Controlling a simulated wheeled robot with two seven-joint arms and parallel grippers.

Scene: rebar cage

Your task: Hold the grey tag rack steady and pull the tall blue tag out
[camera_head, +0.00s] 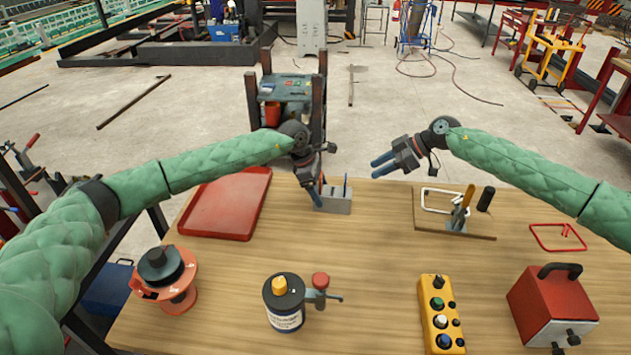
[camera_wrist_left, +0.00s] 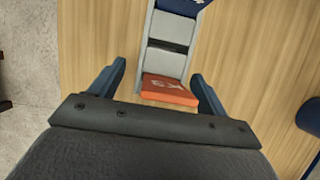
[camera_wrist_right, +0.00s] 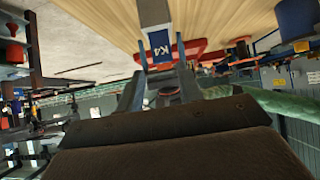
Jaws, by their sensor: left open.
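The grey tag rack (camera_head: 337,205) stands on the wooden table and shows in the left wrist view (camera_wrist_left: 165,65). The tall blue tag (camera_head: 345,186) stands upright in its right part. It shows at the top edge of the left wrist view (camera_wrist_left: 182,6) and, marked K4, in the right wrist view (camera_wrist_right: 158,45). An orange tag (camera_wrist_left: 168,89) marked K3 sits at the rack's near end in that view. My left gripper (camera_head: 316,189) is open at the rack's left end, a finger on either side. My right gripper (camera_head: 383,167) is open and empty, right of the blue tag, pointing at it.
A red tray (camera_head: 228,205) lies to the left of the rack. A board (camera_head: 430,222) with a white frame and tools lies to the right. A spool (camera_head: 165,275), a can (camera_head: 284,305), a yellow button box (camera_head: 439,315) and a red box (camera_head: 550,305) stand nearer.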

